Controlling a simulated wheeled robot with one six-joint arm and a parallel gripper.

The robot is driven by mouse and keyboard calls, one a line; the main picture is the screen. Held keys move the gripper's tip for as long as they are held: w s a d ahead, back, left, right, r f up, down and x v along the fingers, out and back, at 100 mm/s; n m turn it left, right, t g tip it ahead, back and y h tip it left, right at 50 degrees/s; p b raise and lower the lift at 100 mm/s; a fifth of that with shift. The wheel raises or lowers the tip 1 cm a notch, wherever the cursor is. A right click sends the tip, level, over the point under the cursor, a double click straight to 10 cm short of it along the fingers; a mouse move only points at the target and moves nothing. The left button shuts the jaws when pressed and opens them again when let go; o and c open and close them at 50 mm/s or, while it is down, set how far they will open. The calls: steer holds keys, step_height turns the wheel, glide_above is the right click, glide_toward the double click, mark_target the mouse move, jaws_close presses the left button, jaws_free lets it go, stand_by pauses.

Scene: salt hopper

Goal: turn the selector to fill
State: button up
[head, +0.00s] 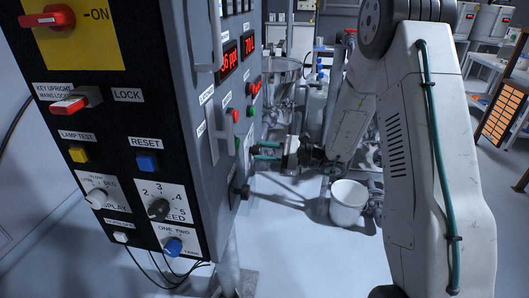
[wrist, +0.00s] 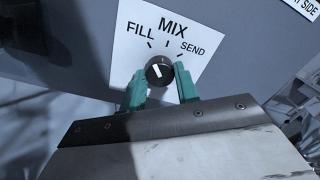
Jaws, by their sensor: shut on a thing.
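The selector (wrist: 160,71) is a round black knob with a white mark, on a white plate (wrist: 128,58) lettered FILL, MIX and SEND. In the wrist view the white mark leans up and left, roughly toward the FILL line; its exact setting is hard to tell. My gripper (wrist: 161,84) has its two green fingers on either side of the knob and is shut on it. In the head view my gripper (head: 268,150) is at the right side face of the grey cabinet (head: 205,185). The selector itself is not clearly visible there.
The cabinet's black front panel (head: 125,120) carries a red switch (head: 48,18), buttons and several knobs. Red number displays (head: 229,60) are on its side. A white bucket (head: 348,202) stands on the floor below my arm. Pipes and vessels crowd behind.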

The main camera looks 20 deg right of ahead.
steer(key=shift+n, duration=0.5)
steer(key=o, duration=1)
steer(key=v, duration=0.7)
steer(key=shift+s+d, duration=0.25)
steer(key=shift+d, duration=0.05)
steer(key=shift+f, duration=0.1)
